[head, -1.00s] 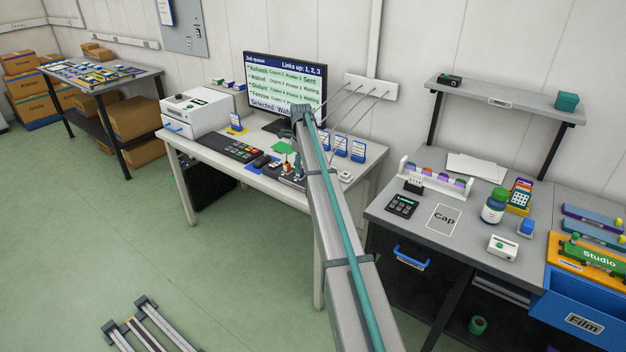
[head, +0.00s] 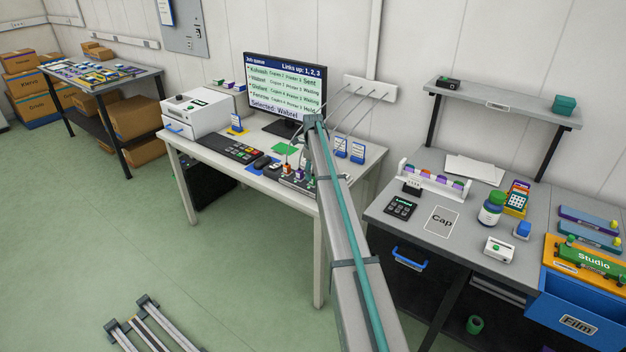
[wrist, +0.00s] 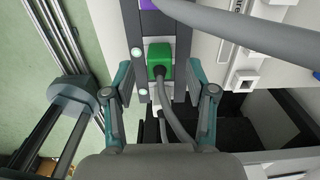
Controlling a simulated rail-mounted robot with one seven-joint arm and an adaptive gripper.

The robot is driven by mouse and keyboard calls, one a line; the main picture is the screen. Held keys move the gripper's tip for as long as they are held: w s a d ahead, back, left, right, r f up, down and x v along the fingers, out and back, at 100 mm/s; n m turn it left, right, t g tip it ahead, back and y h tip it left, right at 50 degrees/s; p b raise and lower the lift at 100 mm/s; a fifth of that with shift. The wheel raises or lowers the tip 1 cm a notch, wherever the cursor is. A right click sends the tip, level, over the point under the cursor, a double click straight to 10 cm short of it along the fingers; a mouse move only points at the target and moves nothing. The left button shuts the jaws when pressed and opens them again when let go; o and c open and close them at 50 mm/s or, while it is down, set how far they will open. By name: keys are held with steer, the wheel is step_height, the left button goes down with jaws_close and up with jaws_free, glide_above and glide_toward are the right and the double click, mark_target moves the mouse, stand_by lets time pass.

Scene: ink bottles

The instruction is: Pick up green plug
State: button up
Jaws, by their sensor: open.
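The green plug (wrist: 160,60) sits on a dark strip (wrist: 182,75) in the wrist view, with a thick grey cable running from it toward my gripper. My gripper (wrist: 161,84) is open, with one teal-and-grey finger on each side of the plug's line. The plug lies just beyond the fingertips, near the middle of the gap, and neither finger visibly touches it. Part of its cable lies between the fingers. In the head view my arm hides the gripper, and I cannot pick out the plug there.
A purple plug (wrist: 147,5) is on the same strip above the green one. In the head view, a monitor (head: 285,85) and keyboard (head: 230,148) are on the white desk (head: 283,195).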

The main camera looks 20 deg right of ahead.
steer(key=shift+f, duration=1.35)
jaws_close()
steer(key=shift+r, duration=0.2)
steer(key=shift+r+b, duration=0.4)
steer(key=shift+r, duration=0.25)
steer(key=s+a+r+b, duration=0.4)
steer(key=s+r, duration=0.7)
steer(key=s, duration=0.2)
steer(key=shift+s+a+r, duration=0.15)
steer(key=shift+a, duration=0.05)
